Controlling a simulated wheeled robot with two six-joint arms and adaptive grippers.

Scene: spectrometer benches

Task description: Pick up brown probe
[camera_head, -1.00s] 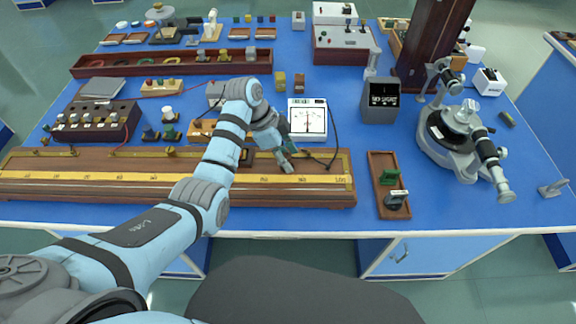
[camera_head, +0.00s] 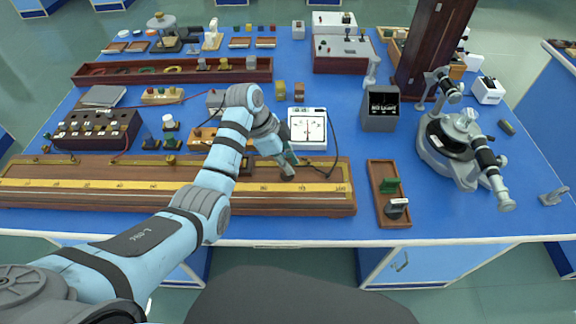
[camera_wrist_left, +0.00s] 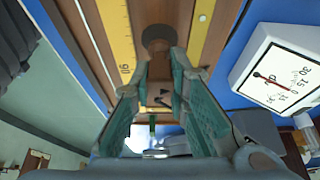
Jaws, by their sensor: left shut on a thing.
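A long wooden board with a yellow scale (camera_head: 100,184) lies along the front of the bench. My left gripper (camera_head: 288,174) reaches down over its right part. In the left wrist view, the gripper's teal fingers (camera_wrist_left: 160,72) are close together near a dark brown round piece (camera_wrist_left: 158,36), which looks like the brown probe, against the board. The gripper is shut on it, but the contact is hard to see. My right gripper is not in view.
A white meter (camera_head: 307,129) stands just behind the gripper and shows at right in the wrist view. A wooden tray (camera_head: 390,219) with small stands lies right of the board. A grey spectrometer (camera_head: 456,150) stands further right. Blue bench between them is clear.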

